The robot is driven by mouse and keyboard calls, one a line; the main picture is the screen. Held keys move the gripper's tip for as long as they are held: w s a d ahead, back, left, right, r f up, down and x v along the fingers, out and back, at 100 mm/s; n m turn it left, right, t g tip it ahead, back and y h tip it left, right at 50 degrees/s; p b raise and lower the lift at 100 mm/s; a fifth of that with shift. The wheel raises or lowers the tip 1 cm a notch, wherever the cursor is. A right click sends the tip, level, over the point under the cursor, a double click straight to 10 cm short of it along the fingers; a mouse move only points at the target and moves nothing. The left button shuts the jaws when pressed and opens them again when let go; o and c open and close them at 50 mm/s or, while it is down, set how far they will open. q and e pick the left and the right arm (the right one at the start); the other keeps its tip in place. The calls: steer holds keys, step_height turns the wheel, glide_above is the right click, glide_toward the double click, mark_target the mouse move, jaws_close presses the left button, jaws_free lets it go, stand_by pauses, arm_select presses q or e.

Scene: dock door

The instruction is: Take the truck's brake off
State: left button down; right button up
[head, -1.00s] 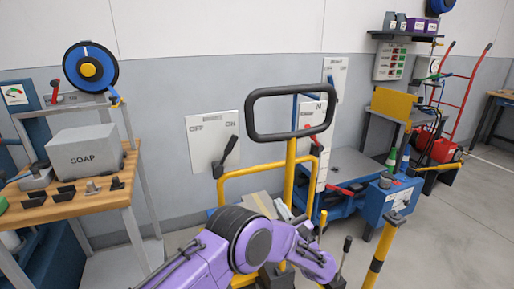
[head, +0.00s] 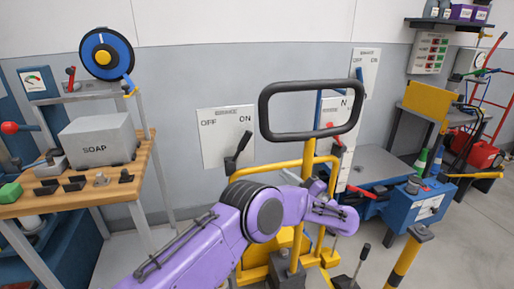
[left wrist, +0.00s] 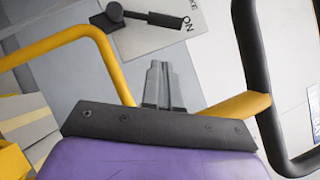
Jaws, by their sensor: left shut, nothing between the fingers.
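The truck is a yellow frame with a black loop handle (head: 312,136). Behind it on the wall is a white brake panel (head: 212,150) marked OFF and ON. Its black lever (head: 240,146) slants up toward ON; it also shows at the top of the left wrist view (left wrist: 150,17). My purple left arm reaches in at the truck's yellow frame, below the handle. My left gripper (left wrist: 163,85) is shut and empty, pointing toward the wall and apart from the lever. Its fingertips are hidden in the head view. My right gripper is out of view.
Another brake panel (head: 365,72) hangs further right, above a blue cart (head: 410,207) with red levers. A wooden bench (head: 85,190) with a SOAP box (head: 97,140) stands left. A yellow-black post (head: 405,262) and a short black lever (head: 362,255) stand front right. The handle and frame crowd my arm.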

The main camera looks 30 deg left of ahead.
arm_select(q)
steer(key=p, duration=0.3)
glide_toward(240, 149)
steer(key=w+a+r, duration=0.2)
steer(key=w+a, duration=0.2)
steer(key=shift+w+a+r, duration=0.25)
steer(key=shift+a+r, duration=0.1)
steer(key=shift+a, duration=0.2)
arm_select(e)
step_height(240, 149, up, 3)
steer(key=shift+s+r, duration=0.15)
